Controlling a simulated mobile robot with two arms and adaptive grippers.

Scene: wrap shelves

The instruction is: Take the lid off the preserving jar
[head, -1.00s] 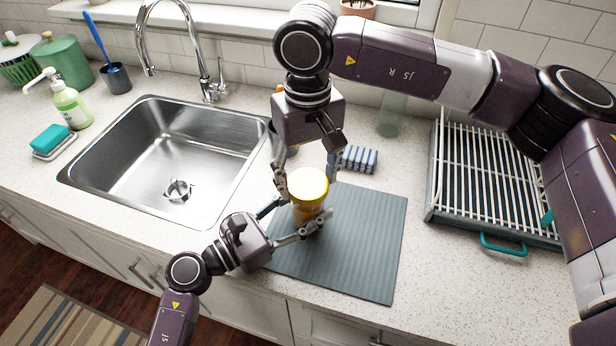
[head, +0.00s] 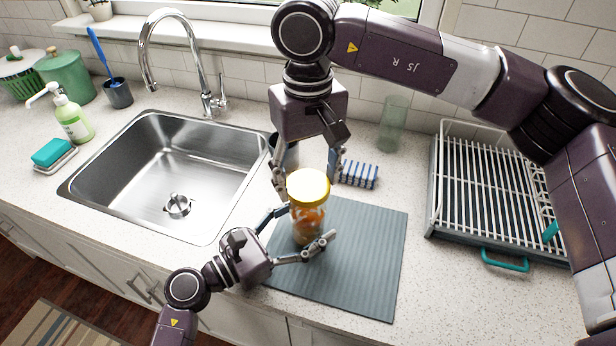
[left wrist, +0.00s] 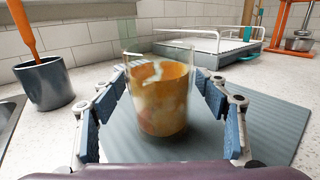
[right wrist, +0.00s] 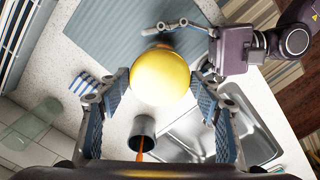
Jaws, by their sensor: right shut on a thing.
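The preserving jar (head: 306,226) stands upright on the grey mat, clear glass with orange contents. It also shows in the left wrist view (left wrist: 163,105), with its top uncovered. The yellow lid (head: 308,186) is above the jar, between the fingers of my right gripper (head: 306,182). The right wrist view shows the lid (right wrist: 160,77) between the right fingers, hiding the jar. My left gripper (head: 308,222) is low, with one finger on each side of the jar. Whether its pads touch the glass is unclear.
The grey mat (head: 365,260) has free room right of the jar. The sink (head: 165,165) is left. A drying rack (head: 490,190) is right. A dark cup (left wrist: 45,84) stands near the jar.

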